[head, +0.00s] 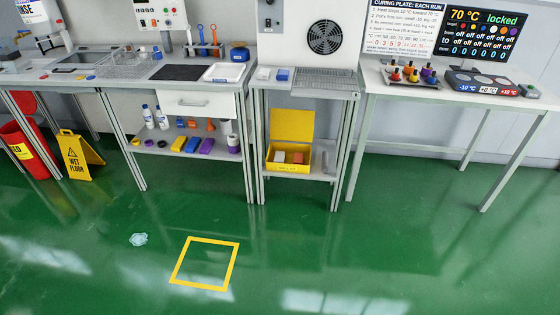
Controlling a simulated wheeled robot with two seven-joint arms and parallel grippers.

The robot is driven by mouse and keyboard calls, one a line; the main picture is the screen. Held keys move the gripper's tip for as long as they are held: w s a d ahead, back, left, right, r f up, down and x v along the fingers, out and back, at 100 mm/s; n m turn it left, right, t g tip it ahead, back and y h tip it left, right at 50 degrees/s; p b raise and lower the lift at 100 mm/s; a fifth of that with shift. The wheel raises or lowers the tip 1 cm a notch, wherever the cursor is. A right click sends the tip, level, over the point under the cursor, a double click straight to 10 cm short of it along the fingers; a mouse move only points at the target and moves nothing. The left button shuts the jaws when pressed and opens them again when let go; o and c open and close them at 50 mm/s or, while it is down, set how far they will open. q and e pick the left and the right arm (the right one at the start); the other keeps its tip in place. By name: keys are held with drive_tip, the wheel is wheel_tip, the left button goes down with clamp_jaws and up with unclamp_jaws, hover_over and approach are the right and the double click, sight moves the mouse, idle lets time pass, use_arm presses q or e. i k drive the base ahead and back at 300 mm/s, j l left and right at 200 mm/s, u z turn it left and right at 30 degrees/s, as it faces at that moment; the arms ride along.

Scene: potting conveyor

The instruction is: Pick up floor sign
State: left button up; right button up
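The floor sign (77,155) is a yellow folding A-frame board with black "WET FLOOR" lettering and a warning mark. It stands upright on the green floor at the left, beside a red bin and close to the legs of the left bench. Neither of my grippers shows in the head view, so I cannot see whether they are open or shut.
A red bin (27,150) stands left of the sign. Benches (110,85) and a right table (440,95) line the wall. A yellow taped square (183,262) and a small pale-blue patch (139,239) lie on the floor. The front floor is otherwise clear.

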sight(76, 152)
drive_tip(key=u, duration=1.5)
drive_tip(key=i+u, duration=0.2)
drive_tip(key=i, duration=0.6)
drive_tip(key=i+u, duration=0.15)
drive_tip(key=i, duration=0.65)
drive_tip(key=i+l+u, duration=0.2)
drive_tip(key=i, duration=0.6)
drive_tip(key=i+u, duration=0.25)
drive_tip(key=i, duration=1.75)
drive_tip(key=i+l+z, duration=0.15)
drive_tip(key=i+z, duration=0.3)
drive_tip(key=i+j+z, duration=0.1)
drive_tip(key=i+z, duration=0.35)
drive_tip(key=i, duration=0.25)
drive_tip(key=i+j+z, duration=0.25)
drive_tip(key=i+z, duration=0.3)
drive_tip(key=i, duration=0.7)
